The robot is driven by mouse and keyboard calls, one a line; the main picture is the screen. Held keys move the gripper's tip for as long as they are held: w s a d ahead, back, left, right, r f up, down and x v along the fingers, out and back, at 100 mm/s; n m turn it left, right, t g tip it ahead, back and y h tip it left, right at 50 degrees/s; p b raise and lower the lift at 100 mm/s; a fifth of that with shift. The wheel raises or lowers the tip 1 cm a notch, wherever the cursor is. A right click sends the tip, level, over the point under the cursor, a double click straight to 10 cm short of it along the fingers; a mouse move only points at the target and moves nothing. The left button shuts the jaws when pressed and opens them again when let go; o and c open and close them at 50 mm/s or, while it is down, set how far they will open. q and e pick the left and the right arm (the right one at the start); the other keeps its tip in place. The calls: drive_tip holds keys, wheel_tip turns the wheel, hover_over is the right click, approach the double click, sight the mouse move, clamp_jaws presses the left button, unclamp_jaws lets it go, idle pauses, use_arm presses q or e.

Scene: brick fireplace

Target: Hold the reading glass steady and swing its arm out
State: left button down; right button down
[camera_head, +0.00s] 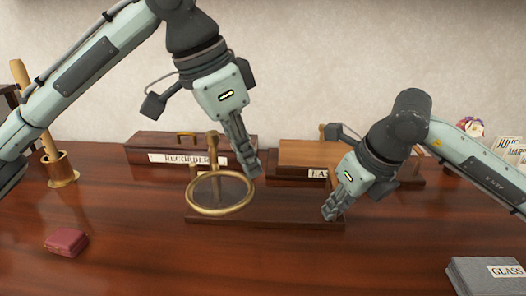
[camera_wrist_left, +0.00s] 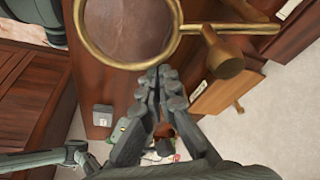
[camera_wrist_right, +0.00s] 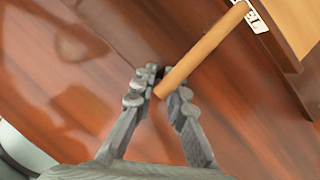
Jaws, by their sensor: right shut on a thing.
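The reading glass is a round lens in a brass ring (camera_head: 221,194) on a brass post (camera_head: 213,150), above a dark wooden base (camera_head: 290,219). My left gripper (camera_head: 250,170) points down just behind the ring's right side, its fingers together and empty. In the left wrist view the ring (camera_wrist_left: 174,42) lies just beyond the fingertips (camera_wrist_left: 160,78), apart from them as far as I can tell. My right gripper (camera_head: 330,212) is shut on the right end of the wooden base. In the right wrist view a light brown wooden edge (camera_wrist_right: 205,45) runs between its fingers (camera_wrist_right: 157,88).
Behind stand a dark wooden box labelled RECORDER (camera_head: 150,150) and a lighter wooden box (camera_head: 305,152). A small red box (camera_head: 66,242) is front left, a brass holder (camera_head: 60,170) back left, a grey box labelled GLASS (camera_head: 480,275) front right. The front middle is clear.

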use_arm(q)
drive_tip(key=shift+s+a+m+g, duration=0.3)
drive_tip(key=shift+s+a+m, duration=0.35)
drive_tip(key=shift+a+m, duration=0.2)
drive_tip(key=shift+s+a, duration=0.3)
drive_tip(key=shift+a, duration=0.3)
drive_tip(key=shift+w+d, duration=0.1)
drive_tip(key=shift+d, duration=0.2)
drive_tip(key=d, duration=0.3)
wheel_tip(320, 180, up, 10)
drive_tip(key=f, duration=0.1)
hover_over(233, 178)
drive_tip(key=shift+a+r, duration=0.1)
drive_tip(key=shift+r, duration=0.1)
use_arm(e)
drive_tip(key=c, duration=1.5)
unclamp_jaws()
